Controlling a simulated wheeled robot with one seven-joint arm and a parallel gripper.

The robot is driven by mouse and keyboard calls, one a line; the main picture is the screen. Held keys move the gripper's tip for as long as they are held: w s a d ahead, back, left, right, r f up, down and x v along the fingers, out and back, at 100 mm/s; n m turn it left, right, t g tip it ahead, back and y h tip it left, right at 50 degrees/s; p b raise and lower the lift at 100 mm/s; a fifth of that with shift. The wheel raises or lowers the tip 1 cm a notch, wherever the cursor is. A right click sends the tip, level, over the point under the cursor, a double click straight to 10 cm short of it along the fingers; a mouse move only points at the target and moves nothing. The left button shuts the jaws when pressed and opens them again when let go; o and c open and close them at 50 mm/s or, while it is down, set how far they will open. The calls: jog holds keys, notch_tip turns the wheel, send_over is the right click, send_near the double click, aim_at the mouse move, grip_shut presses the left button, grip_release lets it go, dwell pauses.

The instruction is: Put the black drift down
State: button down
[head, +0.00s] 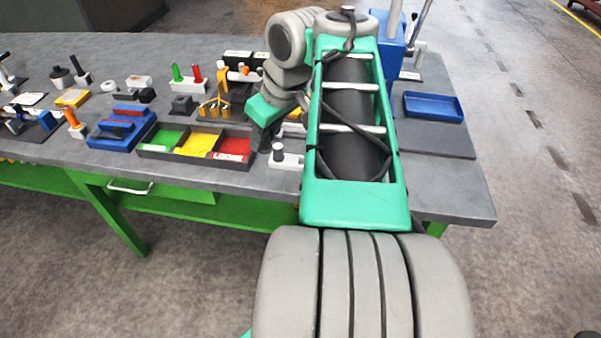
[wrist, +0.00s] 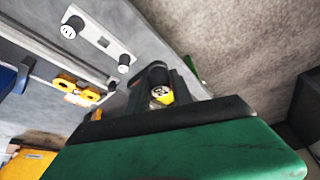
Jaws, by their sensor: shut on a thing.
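My gripper (head: 264,137) is over the front part of the bench, just right of the three-colour tray. In the wrist view its green and black finger fills the lower part, and the jaws are shut on a dark cylinder (wrist: 158,76), which I take to be the black drift. Its near end shows a pale mark, with some yellow beside it. The rest of it is hidden by the jaws, and in the head view I cannot make it out. A white block (head: 292,161) with black pegs lies close to the right of my gripper; this block (wrist: 100,40) also shows in the wrist view.
The tray (head: 153,154) has green, yellow and red compartments. Blue blocks (head: 118,133) stand left of it, and a rack with orange tools (head: 214,108) behind it. A blue tray (head: 433,106) lies at right. The grey bench (head: 452,190) is bare at its front right corner.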

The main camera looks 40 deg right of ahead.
jog(key=s+d+n+b, duration=0.15)
jog(key=s+d, duration=0.25)
jog(key=s, duration=0.5)
jog(key=shift+m+y, duration=0.25)
jog(key=shift+y, duration=0.05)
jog(key=w+d+f+b, duration=0.2)
jog(key=w+f, duration=0.1)
jog(key=w+d+f+b, duration=0.2)
jog(key=w+d+f, duration=0.1)
jog(key=w, duration=0.1)
jog(key=w+d+f+b, duration=0.3)
jog(key=f, duration=0.1)
jog(key=shift+w, duration=0.3)
jog(key=f+b, duration=0.2)
jog(key=f, duration=0.1)
jog(key=shift+w+d+f, duration=0.1)
jog(key=shift+w+d, duration=0.05)
jog(key=shift+w, duration=0.05)
jog(key=shift+f, duration=0.25)
jog(key=c, duration=1.1)
grip_release()
